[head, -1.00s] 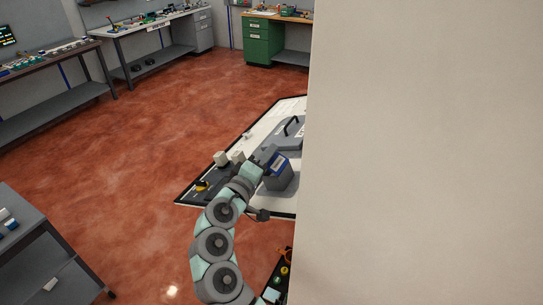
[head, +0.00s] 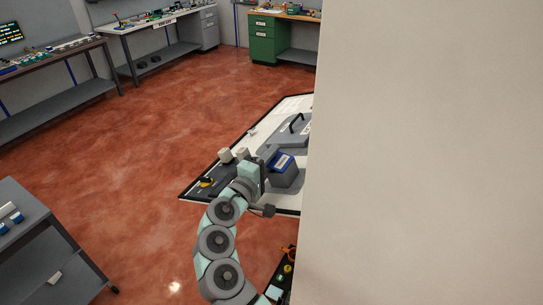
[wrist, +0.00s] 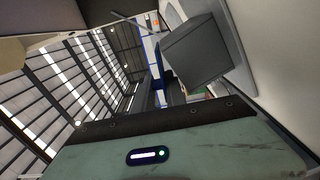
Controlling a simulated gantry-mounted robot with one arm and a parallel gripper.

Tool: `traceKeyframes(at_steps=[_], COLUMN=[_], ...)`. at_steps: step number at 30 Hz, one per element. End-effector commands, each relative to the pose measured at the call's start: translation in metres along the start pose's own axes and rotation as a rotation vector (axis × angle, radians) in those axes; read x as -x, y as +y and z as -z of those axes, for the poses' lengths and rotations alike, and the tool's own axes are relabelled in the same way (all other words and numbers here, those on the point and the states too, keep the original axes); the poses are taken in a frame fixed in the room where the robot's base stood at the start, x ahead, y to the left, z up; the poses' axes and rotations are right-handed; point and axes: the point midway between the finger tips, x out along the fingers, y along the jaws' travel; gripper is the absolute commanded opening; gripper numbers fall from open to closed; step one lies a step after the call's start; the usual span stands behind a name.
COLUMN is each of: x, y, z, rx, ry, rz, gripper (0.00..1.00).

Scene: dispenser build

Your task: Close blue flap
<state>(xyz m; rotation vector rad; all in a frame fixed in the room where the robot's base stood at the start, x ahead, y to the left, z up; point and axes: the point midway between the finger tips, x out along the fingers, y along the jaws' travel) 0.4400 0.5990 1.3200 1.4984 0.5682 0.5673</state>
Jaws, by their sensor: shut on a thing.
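The blue flap (head: 281,162), with a pale label, is at the top of a small grey dispenser (head: 288,178) on the table in the head view. The flap looks tilted; its exact angle is hard to tell. My gripper (head: 267,155) is at the flap's left edge and is shut on it, though the fingertips are mostly hidden. In the wrist view, a grey block (wrist: 198,52) sits close in front of my gripper's body, with a narrow blue part (wrist: 156,62) beside it.
A large beige panel (head: 430,150) hides the right side. Red floor lies open at left.

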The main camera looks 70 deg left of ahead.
Motion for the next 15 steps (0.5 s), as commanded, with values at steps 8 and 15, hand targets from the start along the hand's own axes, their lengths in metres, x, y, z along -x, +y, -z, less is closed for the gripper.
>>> traceKeyframes(at_steps=[8,15], x=[0.0001,0.0000], y=[0.0017,-0.0003], z=[0.0001,-0.0001], rx=[0.000,0.000], ry=[0.000,0.000], rz=[-0.003,0.001], gripper=[0.27,0.35])
